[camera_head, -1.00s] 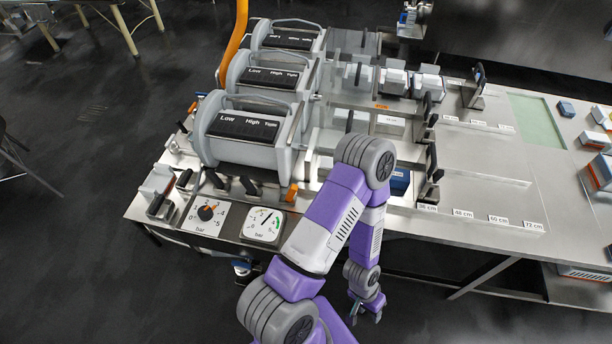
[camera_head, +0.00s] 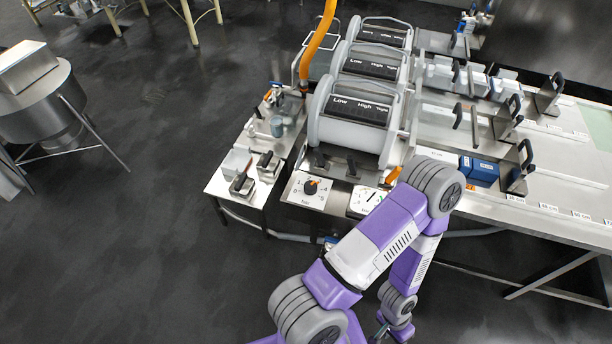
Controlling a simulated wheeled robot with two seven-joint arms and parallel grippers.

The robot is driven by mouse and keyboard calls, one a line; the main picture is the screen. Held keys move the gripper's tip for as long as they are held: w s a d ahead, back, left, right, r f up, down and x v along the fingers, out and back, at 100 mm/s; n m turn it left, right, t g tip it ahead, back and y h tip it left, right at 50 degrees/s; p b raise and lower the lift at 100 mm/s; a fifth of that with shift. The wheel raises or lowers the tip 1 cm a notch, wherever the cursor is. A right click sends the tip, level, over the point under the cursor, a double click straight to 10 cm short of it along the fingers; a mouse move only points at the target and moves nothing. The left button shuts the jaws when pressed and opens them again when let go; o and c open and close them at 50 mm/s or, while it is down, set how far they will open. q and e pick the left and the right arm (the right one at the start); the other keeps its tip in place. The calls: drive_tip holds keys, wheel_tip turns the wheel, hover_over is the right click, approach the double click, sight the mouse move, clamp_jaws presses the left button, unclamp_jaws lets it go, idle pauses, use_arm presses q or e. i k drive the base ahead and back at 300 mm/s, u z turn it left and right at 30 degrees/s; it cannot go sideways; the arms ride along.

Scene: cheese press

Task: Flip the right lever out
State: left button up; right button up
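The press row stands at the upper middle, with the nearest grey drum (camera_head: 352,128) marked Low, High, Tight. Along its front edge are a black lever (camera_head: 319,158), a second black lever to its right (camera_head: 352,167) and an orange lever (camera_head: 393,174) at the right end, close to my arm. I cannot tell for certain which is the right lever. My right arm rises from the bottom and bends down again. Its gripper (camera_head: 383,331) hangs low in front of the bench, apart from the levers and partly cut off; its fingers are unclear. My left gripper is not in view.
A dial plate (camera_head: 308,190) and a gauge (camera_head: 366,200), partly behind my arm, sit at the bench front. A blue block (camera_head: 478,171) lies on the press bed. A small side table (camera_head: 225,187) and a steel vat (camera_head: 42,100) stand left. The floor between is clear.

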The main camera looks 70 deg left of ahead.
sight(351, 161)
drive_tip(key=k, duration=0.45)
drive_tip(key=u, duration=1.8)
drive_tip(key=k, duration=1.35)
drive_tip(key=u, duration=0.45)
drive_tip(key=i, duration=0.5)
drive_tip(key=u, duration=0.7)
drive_tip(key=i, duration=0.8)
drive_tip(key=z, duration=0.65)
drive_tip(key=i, duration=0.6)
drive_tip(key=z, duration=0.6)
